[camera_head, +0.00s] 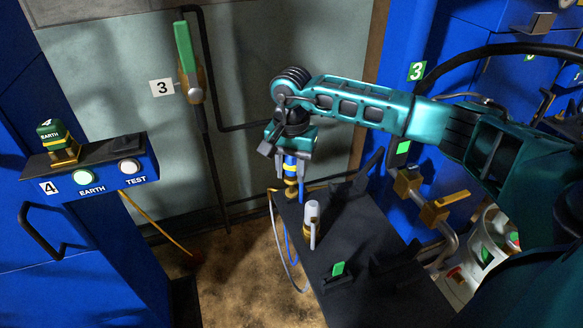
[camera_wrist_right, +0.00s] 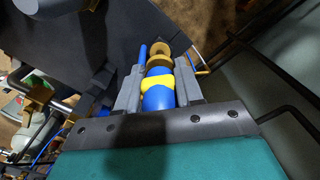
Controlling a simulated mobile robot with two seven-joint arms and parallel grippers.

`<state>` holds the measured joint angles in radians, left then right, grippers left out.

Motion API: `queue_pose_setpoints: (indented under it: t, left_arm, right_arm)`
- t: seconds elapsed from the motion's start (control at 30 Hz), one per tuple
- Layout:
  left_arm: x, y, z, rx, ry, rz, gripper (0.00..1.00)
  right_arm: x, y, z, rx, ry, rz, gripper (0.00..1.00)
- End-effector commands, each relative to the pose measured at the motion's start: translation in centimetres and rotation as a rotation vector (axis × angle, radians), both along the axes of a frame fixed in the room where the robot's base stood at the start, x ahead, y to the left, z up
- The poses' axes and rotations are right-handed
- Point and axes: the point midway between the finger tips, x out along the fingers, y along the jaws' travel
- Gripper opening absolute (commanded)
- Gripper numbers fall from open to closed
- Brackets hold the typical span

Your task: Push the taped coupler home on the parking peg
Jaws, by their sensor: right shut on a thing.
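My right gripper (camera_head: 291,152) points down at the far-left corner of the dark bench (camera_head: 355,255). It is shut on the blue coupler (camera_head: 290,170), which has a band of yellow tape. In the right wrist view the coupler (camera_wrist_right: 158,99) lies between the two grey fingers (camera_wrist_right: 159,88), with the yellow tape across its middle. Brass rings (camera_wrist_right: 158,58) show at its far end, with a thin blue rod beside them. I cannot tell the parking peg apart from these parts or how far the coupler sits on it. My left gripper is not in view.
A white-topped brass piece (camera_head: 312,224) and a small stand with a green tag (camera_head: 338,269) are on the bench. Pipework with brass valves (camera_head: 440,207) runs along the right. A blue panel with EARTH and TEST lamps (camera_head: 105,174) stands left. Hoses hang beside the bench.

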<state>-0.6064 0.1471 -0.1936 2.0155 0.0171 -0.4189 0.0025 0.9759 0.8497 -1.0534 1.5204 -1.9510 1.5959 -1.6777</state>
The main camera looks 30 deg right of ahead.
Motion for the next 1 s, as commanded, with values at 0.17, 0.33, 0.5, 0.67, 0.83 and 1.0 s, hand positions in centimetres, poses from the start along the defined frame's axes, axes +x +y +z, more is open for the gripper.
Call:
queue_pose_setpoints:
  t: [0.17, 0.33, 0.5, 0.67, 0.83, 1.0]
  left_arm:
    - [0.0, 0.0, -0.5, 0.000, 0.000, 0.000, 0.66]
    - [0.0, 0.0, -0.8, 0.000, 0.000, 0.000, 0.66]
    - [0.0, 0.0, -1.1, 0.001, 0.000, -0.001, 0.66]
    - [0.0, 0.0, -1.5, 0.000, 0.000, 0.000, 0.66]
    - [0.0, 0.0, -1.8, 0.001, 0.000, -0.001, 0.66]
    - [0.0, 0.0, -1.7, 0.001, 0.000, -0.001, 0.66]
  right_arm:
    - [0.0, 0.0, -0.6, 0.000, 0.000, 0.000, 0.04]
    - [0.0, 0.0, -1.0, -0.001, 0.001, 0.000, 0.04]
    - [0.0, 0.0, -1.4, -0.001, 0.001, 0.000, 0.04]
    - [0.0, 0.0, -1.8, 0.000, 0.000, 0.000, 0.04]
    - [0.0, 0.0, -2.3, 0.000, 0.000, 0.000, 0.04]
    - [0.0, 0.0, -2.2, 0.000, 0.000, 0.000, 0.49]
